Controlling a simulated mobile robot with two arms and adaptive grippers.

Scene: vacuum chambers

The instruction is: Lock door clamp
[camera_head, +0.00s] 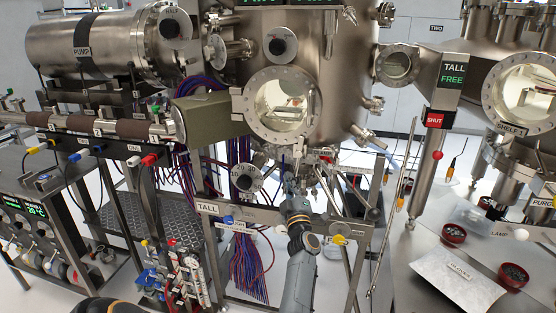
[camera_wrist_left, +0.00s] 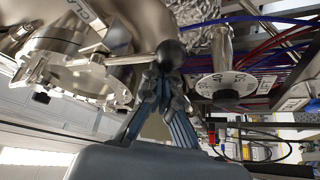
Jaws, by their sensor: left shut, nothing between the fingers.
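The tall chamber (camera_head: 335,85) has a round door (camera_head: 240,103) with a glass window, and the door looks closed. In the left wrist view a round metal flange (camera_wrist_left: 60,62) is at the left. A metal lever (camera_wrist_left: 130,60) with a black ball knob (camera_wrist_left: 171,53) reaches from it to the right. My left gripper (camera_head: 298,172) is below the door in the head view. In the wrist view its fingers (camera_wrist_left: 162,88) are shut and empty, with their tips right by the knob. I cannot tell whether they touch it. My right gripper is not in view.
A frame rail marked TALL (camera_head: 265,214) runs below the chamber. Red and blue cables (camera_head: 248,250) hang behind it. A valve dial (camera_head: 246,178) is left of my gripper. At the right, a table holds red bowls (camera_head: 453,234) and a white packet (camera_head: 458,281).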

